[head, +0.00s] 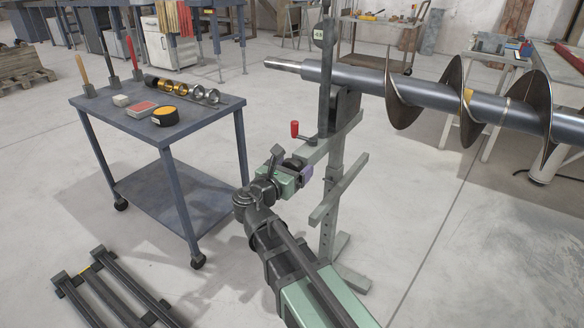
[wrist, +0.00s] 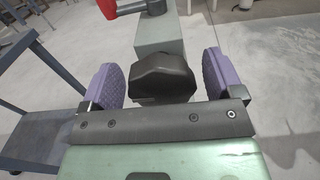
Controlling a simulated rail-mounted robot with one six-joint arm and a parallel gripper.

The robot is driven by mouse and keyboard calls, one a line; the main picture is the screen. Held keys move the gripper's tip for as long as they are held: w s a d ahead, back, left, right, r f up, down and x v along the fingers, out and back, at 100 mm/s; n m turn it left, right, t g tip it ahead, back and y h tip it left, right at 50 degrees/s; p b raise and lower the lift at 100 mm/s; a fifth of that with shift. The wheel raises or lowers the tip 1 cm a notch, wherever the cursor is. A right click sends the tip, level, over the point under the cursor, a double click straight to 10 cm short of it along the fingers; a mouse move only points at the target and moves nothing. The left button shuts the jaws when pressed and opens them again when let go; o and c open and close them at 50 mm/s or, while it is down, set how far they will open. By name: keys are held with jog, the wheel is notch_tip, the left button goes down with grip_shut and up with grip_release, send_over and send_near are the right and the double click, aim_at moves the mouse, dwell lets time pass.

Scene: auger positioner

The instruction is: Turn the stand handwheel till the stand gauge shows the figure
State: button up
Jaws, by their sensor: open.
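The grey stand (head: 332,205) holds up the shaft end of the auger (head: 420,92). A black lobed knob (wrist: 163,75), which looks like the stand handwheel, sits on the end of a grey-green box section. In the head view the knob (head: 293,165) is small and partly hidden by my gripper. My gripper (head: 298,171) is open, its purple-padded fingers on either side of the knob in the wrist view, with gaps visible. A small pale display (head: 318,34), perhaps the stand gauge, is on the upright post; its figure is too small to read.
A red-handled crank (head: 295,130) is on the stand's arm just above my gripper; it also shows in the wrist view (wrist: 122,8). A blue-grey trolley (head: 190,122) with tools stands to the left. Dark rails (head: 110,295) lie at the lower left.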

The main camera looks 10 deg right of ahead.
jog(key=c, duration=0.9)
jog(key=shift+o, duration=0.2)
jog(key=shift+m, duration=0.4)
jog(key=m, duration=0.3)
jog(key=shift+s+m, duration=0.1)
jog(key=shift+m, duration=0.3)
jog(key=m, duration=0.4)
jog(key=shift+d+f, duration=0.1)
jog(key=shift+d, duration=0.05)
jog(key=m, duration=0.5)
jog(key=shift+s+f, duration=0.1)
jog(key=m, duration=0.4)
jog(key=shift+f+b, duration=0.1)
jog(key=shift+b, duration=0.2)
jog(key=shift+m, duration=0.3)
